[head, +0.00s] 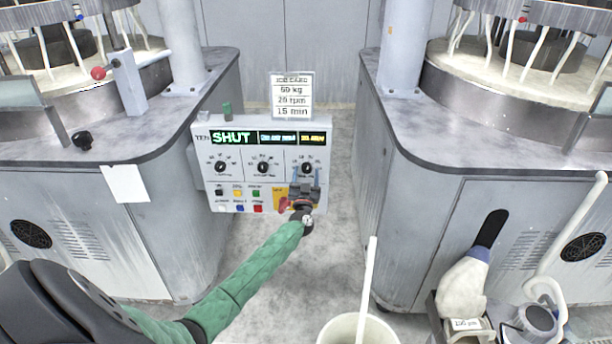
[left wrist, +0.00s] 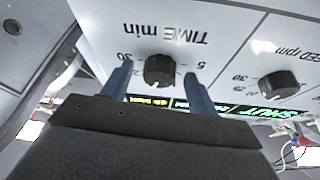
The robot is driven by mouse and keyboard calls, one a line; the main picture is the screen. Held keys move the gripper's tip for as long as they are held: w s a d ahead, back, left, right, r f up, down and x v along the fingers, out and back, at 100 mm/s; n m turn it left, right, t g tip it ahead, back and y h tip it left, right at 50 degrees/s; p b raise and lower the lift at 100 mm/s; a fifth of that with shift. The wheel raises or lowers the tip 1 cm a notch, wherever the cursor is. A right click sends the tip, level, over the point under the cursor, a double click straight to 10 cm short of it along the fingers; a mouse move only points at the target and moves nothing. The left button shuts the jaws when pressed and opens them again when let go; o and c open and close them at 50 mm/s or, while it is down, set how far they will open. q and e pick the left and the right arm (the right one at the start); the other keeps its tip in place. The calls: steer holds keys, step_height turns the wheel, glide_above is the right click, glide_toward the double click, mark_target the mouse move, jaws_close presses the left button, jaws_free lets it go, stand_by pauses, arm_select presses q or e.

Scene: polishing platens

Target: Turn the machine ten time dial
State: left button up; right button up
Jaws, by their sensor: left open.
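The control panel of machine ten (head: 240,180) stands between two grey machines, with a lit display reading SHUT and three dials. The rightmost, the time dial (head: 306,168), is a black knob. In the left wrist view the time dial (left wrist: 160,71) appears upside down under "TIME min", with 30 and 5 at its sides. My left gripper (head: 305,180) is in front of it, open; in the left wrist view its blue fingers (left wrist: 158,78) stand on either side of the knob, with no clear contact. The knob's pointer setting is unclear. My right gripper is out of view.
A job card (head: 292,96) above the panel shows 25 rpm and 15 min. Coloured buttons (head: 239,193) and a red knob-like part (head: 284,205) lie below the dials. The speed dial (left wrist: 274,86) is beside the time dial. A bucket (head: 358,328) stands at the front.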

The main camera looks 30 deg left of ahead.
arm_select(q)
steer(key=c, duration=1)
steer(key=shift+n, duration=0.4)
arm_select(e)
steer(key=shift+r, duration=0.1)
